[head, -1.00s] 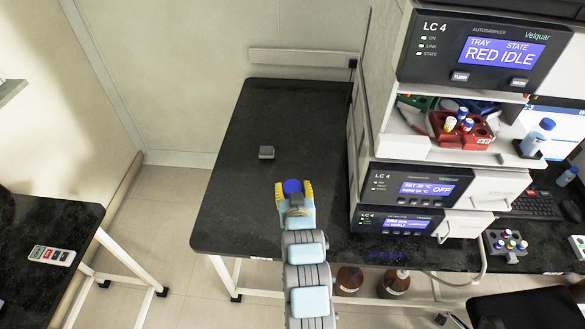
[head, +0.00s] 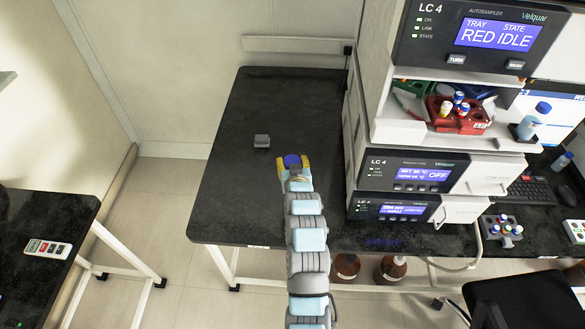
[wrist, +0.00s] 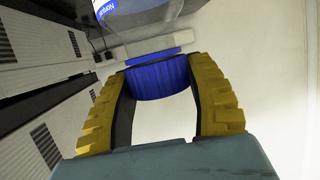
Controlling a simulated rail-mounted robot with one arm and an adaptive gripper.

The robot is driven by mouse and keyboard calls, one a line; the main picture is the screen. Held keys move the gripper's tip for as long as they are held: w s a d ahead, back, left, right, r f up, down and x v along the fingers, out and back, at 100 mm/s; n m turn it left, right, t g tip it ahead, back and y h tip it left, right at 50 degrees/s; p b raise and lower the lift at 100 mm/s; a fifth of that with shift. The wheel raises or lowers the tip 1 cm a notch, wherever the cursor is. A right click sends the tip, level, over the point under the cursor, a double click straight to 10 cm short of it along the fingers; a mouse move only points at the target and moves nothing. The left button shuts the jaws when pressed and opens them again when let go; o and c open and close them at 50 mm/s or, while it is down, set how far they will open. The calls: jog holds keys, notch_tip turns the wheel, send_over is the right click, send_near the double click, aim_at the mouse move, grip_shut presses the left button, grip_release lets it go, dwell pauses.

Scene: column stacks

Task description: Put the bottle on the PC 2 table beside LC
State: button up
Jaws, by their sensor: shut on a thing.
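My gripper (head: 293,167) reaches over the black table (head: 225,190) left of the LC 4 stack (head: 362,130). Its yellow fingers are shut on a bottle, whose blue cap (head: 292,160) shows between the fingertips. The cap also shows between the fingers in the wrist view (wrist: 158,78). The bottle's body is mostly hidden in the head view, and I cannot tell its height above the table.
A small grey block (head: 262,141) lies on the table, left of and beyond my gripper. The tabletop around it is otherwise clear. Another blue-capped bottle (head: 530,125) and a red vial tray (head: 460,117) sit in the stack. A chair (head: 525,300) stands front right.

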jog(key=shift+w+f, duration=0.85)
jog(key=shift+f, duration=0.1)
jog(key=shift+d+f, duration=0.1)
jog(key=shift+f, duration=1.35)
jog(key=shift+f+b, duration=0.15)
jog(key=shift+b, duration=0.2)
jog(key=o, duration=1.2)
jog(key=shift+s, duration=0.1)
